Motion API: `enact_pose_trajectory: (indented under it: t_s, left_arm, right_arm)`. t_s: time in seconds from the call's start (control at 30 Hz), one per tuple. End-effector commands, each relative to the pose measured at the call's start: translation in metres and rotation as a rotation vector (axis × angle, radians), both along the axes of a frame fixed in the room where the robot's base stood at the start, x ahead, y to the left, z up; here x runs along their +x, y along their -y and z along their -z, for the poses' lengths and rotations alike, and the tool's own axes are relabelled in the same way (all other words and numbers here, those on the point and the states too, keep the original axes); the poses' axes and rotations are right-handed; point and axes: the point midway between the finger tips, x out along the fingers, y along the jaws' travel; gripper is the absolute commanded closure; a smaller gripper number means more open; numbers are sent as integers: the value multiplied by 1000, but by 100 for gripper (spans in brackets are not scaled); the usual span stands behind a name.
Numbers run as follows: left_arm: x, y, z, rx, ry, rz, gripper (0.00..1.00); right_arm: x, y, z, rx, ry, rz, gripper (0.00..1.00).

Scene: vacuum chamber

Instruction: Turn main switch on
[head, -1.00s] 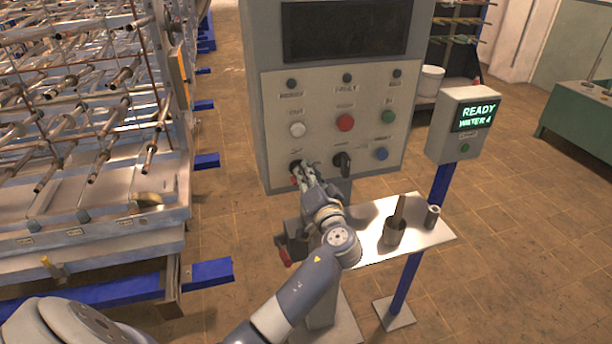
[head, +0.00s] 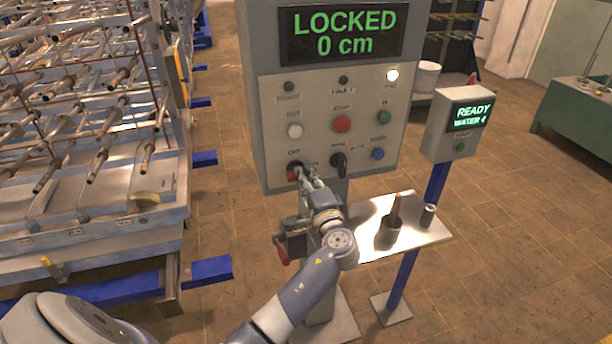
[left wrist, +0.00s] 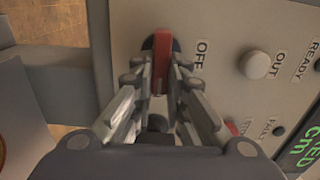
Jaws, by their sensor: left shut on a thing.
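The main switch is a red-handled rotary knob (left wrist: 161,62) on a dark round base, at the lower left of the control panel (head: 268,130). A label reading OFF stands beside it in the left wrist view. My left gripper (left wrist: 160,85) is shut on the red handle, one finger on each side. In the head view my left gripper (head: 308,178) reaches the panel's lower left corner and partly hides the switch (head: 293,172). The panel display (head: 340,33) is lit and reads LOCKED 0 cm. A lamp (head: 392,75) at the panel's upper right glows. My right gripper is not in view.
Beside the switch are a black selector knob (head: 339,163), a white button (head: 295,131) and a red button (head: 341,124). A metal shelf (head: 432,232) with a cup (head: 389,232) stands below right. A READY display box (head: 460,125) is right. A tube rack (head: 90,150) fills the left.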

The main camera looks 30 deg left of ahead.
Motion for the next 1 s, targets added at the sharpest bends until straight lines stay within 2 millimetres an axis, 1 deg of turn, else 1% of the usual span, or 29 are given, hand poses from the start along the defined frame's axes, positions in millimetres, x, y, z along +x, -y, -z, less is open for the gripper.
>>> enact_pose_trajectory:
  t_s: [0.57,0.6,0.67,0.7,1.0]
  left_arm:
    - [0,1,1,24,-28,2,100]
    - [0,1,1,24,-28,2,82]
    - [0,1,1,23,-27,2,69]
    - [0,1,1,23,-27,2,67]
    - [0,1,1,22,-26,1,67]
  right_arm:
    - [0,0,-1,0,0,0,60]
    - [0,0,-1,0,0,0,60]
    - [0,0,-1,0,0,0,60]
    - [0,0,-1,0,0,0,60]
    - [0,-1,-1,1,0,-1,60]
